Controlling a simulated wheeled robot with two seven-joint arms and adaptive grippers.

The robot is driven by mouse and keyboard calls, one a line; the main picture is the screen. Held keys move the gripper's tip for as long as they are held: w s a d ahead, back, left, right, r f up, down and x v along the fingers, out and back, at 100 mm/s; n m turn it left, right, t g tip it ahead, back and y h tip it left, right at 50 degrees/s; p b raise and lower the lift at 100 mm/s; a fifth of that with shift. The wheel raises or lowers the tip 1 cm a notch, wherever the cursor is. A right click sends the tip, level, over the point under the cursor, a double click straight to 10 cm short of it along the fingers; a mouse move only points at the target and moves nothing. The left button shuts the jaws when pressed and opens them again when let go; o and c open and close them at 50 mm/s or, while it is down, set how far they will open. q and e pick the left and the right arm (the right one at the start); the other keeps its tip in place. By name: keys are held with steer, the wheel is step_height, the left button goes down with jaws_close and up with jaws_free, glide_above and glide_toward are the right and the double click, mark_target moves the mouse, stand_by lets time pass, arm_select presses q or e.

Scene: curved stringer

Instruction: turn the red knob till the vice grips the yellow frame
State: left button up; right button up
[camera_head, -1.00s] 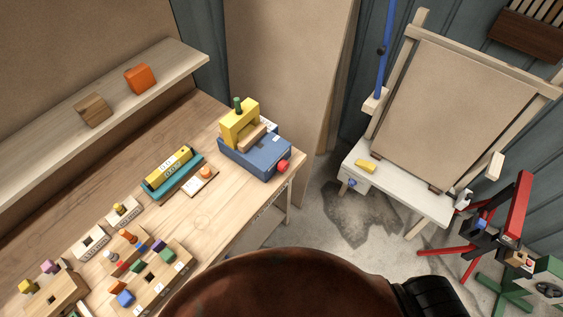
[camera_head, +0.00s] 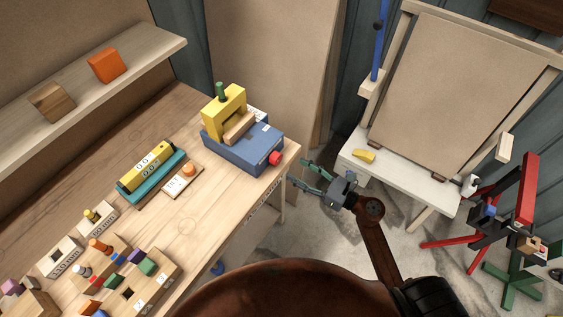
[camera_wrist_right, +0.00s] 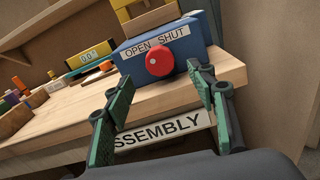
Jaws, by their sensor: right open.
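The red knob (camera_head: 275,158) sits on the end face of the blue vice (camera_head: 240,149), near the bench's right corner. In the right wrist view the red knob (camera_wrist_right: 159,61) shows under an "OPEN SHUT" label. The yellow frame (camera_head: 223,110) stands upright on the vice, with a wooden block (camera_head: 239,127) beside it and a green peg (camera_head: 221,92) on top. My right gripper (camera_head: 304,174) is open and empty, off the bench edge, apart from the knob. Its fingers (camera_wrist_right: 162,105) point toward the knob. My left gripper is not in view.
The bench (camera_head: 215,209) holds a teal stand with a yellow gauge (camera_head: 151,168), a small peg board (camera_head: 184,181) and several block trays at lower left. A shelf (camera_head: 130,68) is above. A white table with an easel (camera_head: 400,176) stands right.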

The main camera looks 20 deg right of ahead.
mark_target(279, 159)
steer(key=x, duration=0.6)
steer(key=shift+r+p, duration=0.1)
steer(key=shift+p, duration=0.2)
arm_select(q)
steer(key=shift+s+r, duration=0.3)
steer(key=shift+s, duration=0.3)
arm_select(e)
steer(key=shift+x, duration=0.75)
steer(key=shift+c, duration=0.2)
steer(key=c, duration=1.1)
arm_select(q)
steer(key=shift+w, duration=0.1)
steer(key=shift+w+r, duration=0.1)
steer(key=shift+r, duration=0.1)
arm_select(e)
steer(key=shift+m, duration=0.4)
